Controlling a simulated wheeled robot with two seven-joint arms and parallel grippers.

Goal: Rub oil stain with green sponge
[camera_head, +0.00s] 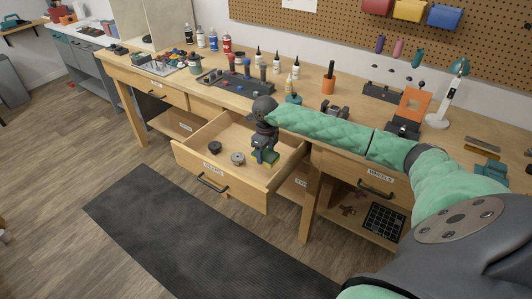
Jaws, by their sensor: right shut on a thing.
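My right gripper (264,150) reaches down into an open wooden drawer (189,160) below the workbench. It is shut on a small green and yellow block, the green sponge (268,158). The sponge is low in the drawer, near its right side; I cannot tell whether it touches the drawer floor. The gripper hides part of the sponge. I cannot make out an oil stain; it may be hidden under the sponge or gripper. My left gripper is not in view.
A black round part (214,147) and a grey ring-shaped part (238,158) lie in the drawer left of the gripper. The workbench (310,97) above carries bottles, tools and an orange stand (413,103). A dark mat (180,225) lies on the floor in front.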

